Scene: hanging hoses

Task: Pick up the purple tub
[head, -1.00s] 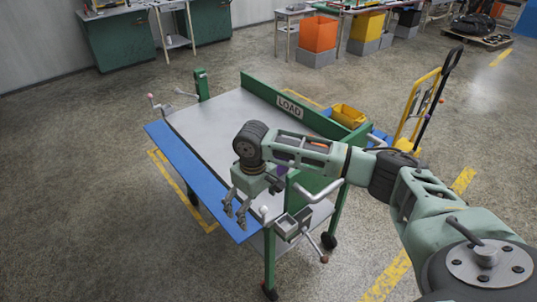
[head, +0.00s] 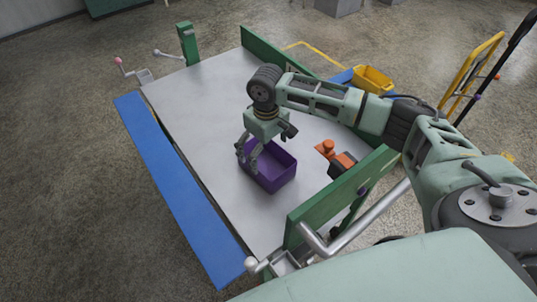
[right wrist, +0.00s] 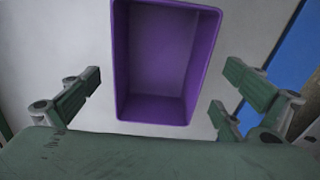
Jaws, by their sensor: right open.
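The purple tub (head: 273,172) is an empty, open-topped rectangular box standing upright on the grey top of the cart (head: 205,100). My right gripper (head: 248,158) points down over the tub's far left end in the head view and hides part of its rim. In the right wrist view the purple tub (right wrist: 165,65) lies ahead between the spread fingers of my right gripper (right wrist: 162,90), with a gap on both sides. The gripper is open and holds nothing. My left gripper is not in view.
An orange and dark object (head: 335,156) lies right of the tub. Green rails (head: 340,198) edge the cart, and a blue strip (head: 180,185) runs along its left side. A yellow bin (head: 372,79) and yellow hand truck (head: 474,70) are beyond. The cart's left half is clear.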

